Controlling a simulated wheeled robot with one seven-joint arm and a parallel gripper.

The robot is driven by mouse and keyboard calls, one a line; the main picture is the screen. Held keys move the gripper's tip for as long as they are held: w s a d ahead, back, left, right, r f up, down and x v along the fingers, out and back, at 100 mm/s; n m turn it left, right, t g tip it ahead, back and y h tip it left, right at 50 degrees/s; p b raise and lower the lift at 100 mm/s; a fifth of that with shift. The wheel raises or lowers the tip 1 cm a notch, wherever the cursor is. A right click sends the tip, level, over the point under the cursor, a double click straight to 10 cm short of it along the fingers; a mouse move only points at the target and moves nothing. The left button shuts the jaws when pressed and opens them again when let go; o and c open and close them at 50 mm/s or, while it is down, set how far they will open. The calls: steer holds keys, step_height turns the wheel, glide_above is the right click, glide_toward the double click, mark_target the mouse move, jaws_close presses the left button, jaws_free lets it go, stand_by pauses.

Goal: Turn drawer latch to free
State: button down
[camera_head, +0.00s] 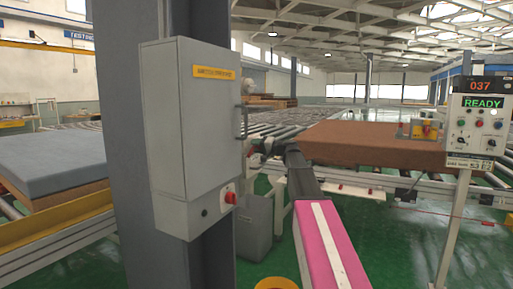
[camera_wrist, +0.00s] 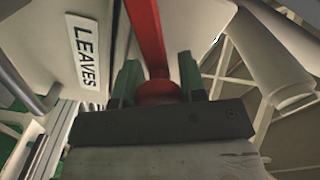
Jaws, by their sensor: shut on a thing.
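In the wrist view my gripper (camera_wrist: 157,76) has its two dark green fingers on either side of a red latch (camera_wrist: 147,28). The fingers are shut on its rounded red base, and its long red bar runs up out of the picture. The latch lies in front of a pale panel with a white "LEAVES" label (camera_wrist: 84,52). The contact faces are partly hidden by the dark gripper body. In the head view I cannot make out the fingertips or this latch clearly. No drawer can be clearly told apart.
A grey cabinet (camera_head: 190,125) on a blue-grey post stands close at left, with a red knob (camera_head: 230,197). A brown mattress (camera_head: 372,143) lies on rollers at right, near a control panel (camera_head: 475,128) reading "READY". A grey mattress (camera_head: 50,160) lies at far left.

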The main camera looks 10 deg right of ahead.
steer(key=m, duration=0.5)
steer(key=shift+d+f+m, duration=0.1)
steer(key=shift+m, duration=0.3)
stand_by(0.4)
steer(key=c, duration=0.7)
jaws_free()
steer(key=v, duration=1)
steer(key=shift+s+d, duration=0.25)
steer(key=shift+d, duration=0.05)
